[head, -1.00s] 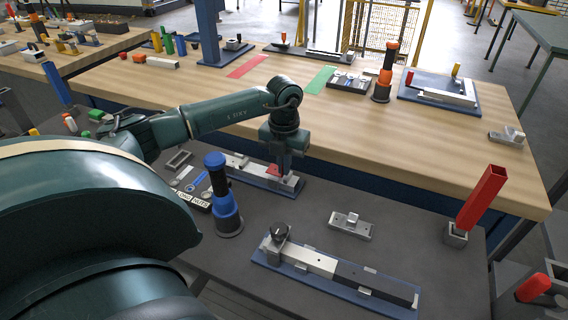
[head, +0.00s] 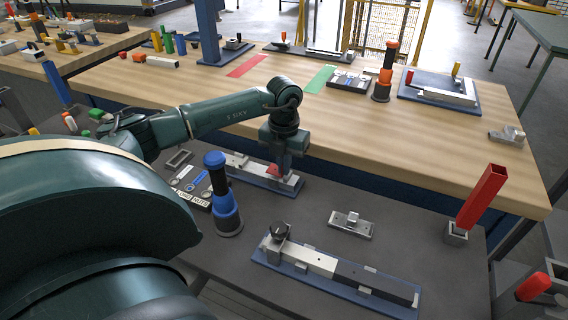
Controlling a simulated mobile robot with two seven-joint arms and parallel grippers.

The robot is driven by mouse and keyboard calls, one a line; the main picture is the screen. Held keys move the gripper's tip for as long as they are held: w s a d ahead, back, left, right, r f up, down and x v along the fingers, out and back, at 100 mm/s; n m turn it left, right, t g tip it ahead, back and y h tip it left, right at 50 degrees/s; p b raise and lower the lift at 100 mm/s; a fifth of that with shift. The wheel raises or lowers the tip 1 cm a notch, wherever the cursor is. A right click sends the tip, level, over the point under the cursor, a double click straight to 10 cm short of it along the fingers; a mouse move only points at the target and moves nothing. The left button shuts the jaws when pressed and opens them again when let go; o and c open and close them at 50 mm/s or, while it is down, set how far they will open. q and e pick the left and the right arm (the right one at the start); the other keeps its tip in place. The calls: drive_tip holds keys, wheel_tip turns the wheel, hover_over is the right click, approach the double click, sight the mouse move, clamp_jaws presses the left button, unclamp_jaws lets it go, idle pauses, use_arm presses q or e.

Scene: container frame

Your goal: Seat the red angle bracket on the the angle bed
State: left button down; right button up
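The red angle bracket (head: 273,170) is a small red piece on the pale grey block fixture with a blue base plate (head: 285,190), on the dark bench in the middle of the head view. This fixture appears to be the angle bed. My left gripper (head: 284,171) points down right at the bracket, its fingers partly covering it. The fingers are too small and dark to show whether they are shut on it. I cannot tell whether the bracket lies flush on the bed. My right gripper is out of view.
A blue and black bottle-shaped tool (head: 226,208) stands left of the fixture. A longer fixture on a blue plate (head: 340,275) lies in front, and a small grey block (head: 351,225) lies to the right. A red square tube (head: 482,197) stands in a holder farther right.

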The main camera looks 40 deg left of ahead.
use_arm(q)
drive_tip(key=c, duration=2.1)
unclamp_jaws()
drive_tip(key=shift+f, duration=0.3)
drive_tip(key=shift+c, duration=0.2)
drive_tip(key=o, duration=0.6)
drive_tip(key=shift+c, duration=0.2)
drive_tip(key=shift+o, duration=0.3)
drive_tip(key=o, duration=0.5)
drive_tip(key=shift+r, duration=0.15)
drive_tip(key=shift+r+p, duration=2.55)
drive_tip(key=shift+r, duration=0.9)
